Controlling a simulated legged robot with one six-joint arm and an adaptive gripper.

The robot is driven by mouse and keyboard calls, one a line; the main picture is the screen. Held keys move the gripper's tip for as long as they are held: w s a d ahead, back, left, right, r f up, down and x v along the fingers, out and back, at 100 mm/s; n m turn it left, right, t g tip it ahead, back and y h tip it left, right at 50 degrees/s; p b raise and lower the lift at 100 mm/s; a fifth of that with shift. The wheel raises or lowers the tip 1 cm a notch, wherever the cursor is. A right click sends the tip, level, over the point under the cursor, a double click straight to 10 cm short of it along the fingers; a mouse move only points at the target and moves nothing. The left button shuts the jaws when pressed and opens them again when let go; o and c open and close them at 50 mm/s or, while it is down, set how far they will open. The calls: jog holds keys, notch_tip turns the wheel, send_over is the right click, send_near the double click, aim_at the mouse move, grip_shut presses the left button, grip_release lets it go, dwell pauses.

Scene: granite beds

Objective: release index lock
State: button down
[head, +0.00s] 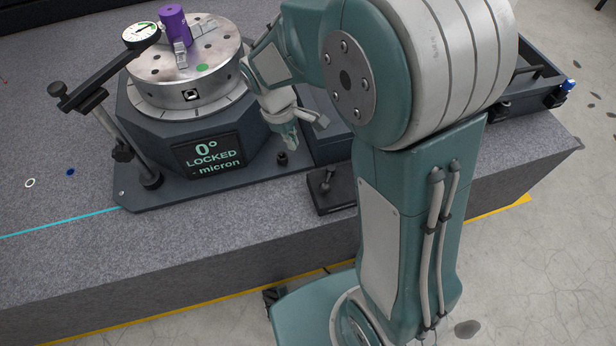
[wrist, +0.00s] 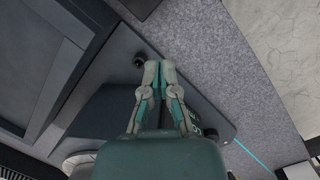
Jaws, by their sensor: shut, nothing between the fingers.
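The rotary index table has a dark octagonal housing (head: 135,118) and a round steel top (head: 205,88). Its display (head: 208,156) reads "0° LOCKED - micron". A small black knob (head: 282,158) stands on the base plate near the housing's right side. The knob also shows in the wrist view (wrist: 139,60), just left of my fingertips. My gripper (head: 291,143) is shut and empty, pointing down just above the knob in the head view. I cannot tell whether it touches the knob. Which part is the index lock is not labelled.
A purple cylinder (head: 175,25) is clamped on the steel top, with a dial gauge (head: 141,35) on a stand beside it. A black block with a small lever (head: 325,185) sits right of the base plate. The granite bed (head: 60,180) is mostly clear at left.

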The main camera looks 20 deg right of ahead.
aim_at(327, 180)
notch_tip(327, 180, down, 6)
jog(key=w+a+n+g, duration=0.1)
jog(key=w, duration=0.1)
jog(key=shift+a+r+n+h, duration=0.25)
jog(key=shift+a+n+h, duration=0.05)
jog(key=shift+a+n, duration=0.1)
jog(key=shift+d+f, duration=0.1)
jog(key=s+d+f, duration=0.1)
jog(key=f, duration=0.2)
jog(key=s+d+f, duration=0.1)
jog(key=d+f, duration=0.1)
jog(key=f, duration=0.1)
jog(key=s+d+f, duration=0.1)
jog(key=d+f, duration=0.1)
jog(key=f, duration=0.2)
jog(key=shift+s, duration=0.25)
jog(key=shift+s+d, duration=0.2)
jog(key=shift+d, duration=0.15)
jog(key=shift+s+d+n, duration=0.1)
jog(key=shift+s+n, duration=0.15)
jog(key=shift+n, duration=0.15)
